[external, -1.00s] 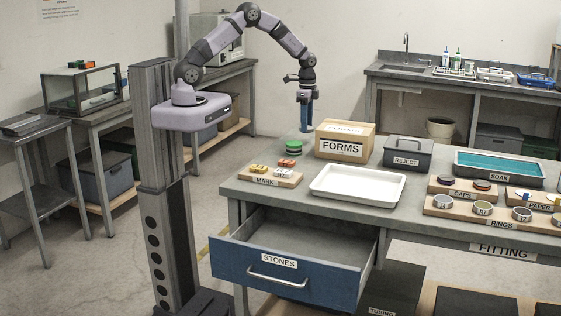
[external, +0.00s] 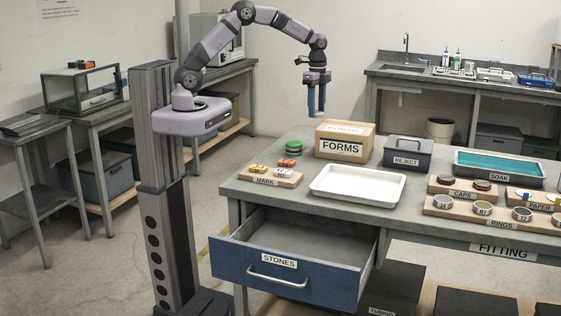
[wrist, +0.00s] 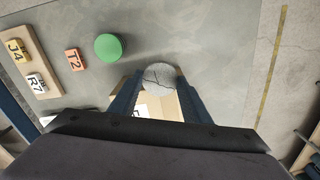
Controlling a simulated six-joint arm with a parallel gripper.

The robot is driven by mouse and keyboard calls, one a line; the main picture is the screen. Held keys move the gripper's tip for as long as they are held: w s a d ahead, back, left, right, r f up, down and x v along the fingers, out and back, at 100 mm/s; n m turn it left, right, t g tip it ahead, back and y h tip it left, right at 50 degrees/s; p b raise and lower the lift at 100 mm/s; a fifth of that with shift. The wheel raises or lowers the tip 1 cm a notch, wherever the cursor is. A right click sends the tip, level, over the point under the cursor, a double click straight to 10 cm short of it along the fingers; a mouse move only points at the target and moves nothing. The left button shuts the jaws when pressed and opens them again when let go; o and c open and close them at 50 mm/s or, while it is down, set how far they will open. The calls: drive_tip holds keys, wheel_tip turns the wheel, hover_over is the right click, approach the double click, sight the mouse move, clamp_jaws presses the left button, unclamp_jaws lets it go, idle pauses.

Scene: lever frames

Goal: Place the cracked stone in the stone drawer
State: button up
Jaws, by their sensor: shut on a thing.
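The stone drawer (external: 280,262), blue with a STONES label, is pulled open at the front left of the table. Its visible grey inside looks empty; the part close behind its front panel is hidden.
The FORMS box (external: 345,141) stands close to the gripper. A green round thing (external: 293,147), orange tags and the MARK board (external: 262,178) lie to the left. A white tray (external: 358,186) lies between the box and the drawer. The REJECT box (external: 408,153) is to the right.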

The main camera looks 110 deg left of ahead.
drive_tip(key=w+d+f+m+b, duration=0.4)
drive_tip(key=w+d, duration=0.4)
drive_tip(key=d, duration=0.6)
drive_tip(key=w+d+f+m+b, duration=0.1)
drive_tip(key=w+d+m+b, duration=0.45)
drive_tip(key=d, duration=0.95)
drive_tip(key=w+d+f+m+b, duration=0.1)
drive_tip(key=d+f+m+b, duration=0.3)
drive_tip(key=d, duration=1.4)
drive_tip(key=s+d+f+n+b, duration=0.2)
drive_tip(key=s+d+f+b, duration=0.2)
drive_tip(key=d+f, duration=0.5)
wheel_tip(320, 180, down, 2)
drive_tip(key=shift+d, duration=0.4)
drive_tip(key=shift+f+p, duration=0.65)
drive_tip(key=shift+f, duration=4.25)
drive_tip(key=shift+f, duration=0.2)
drive_tip(key=o, duration=0.8)
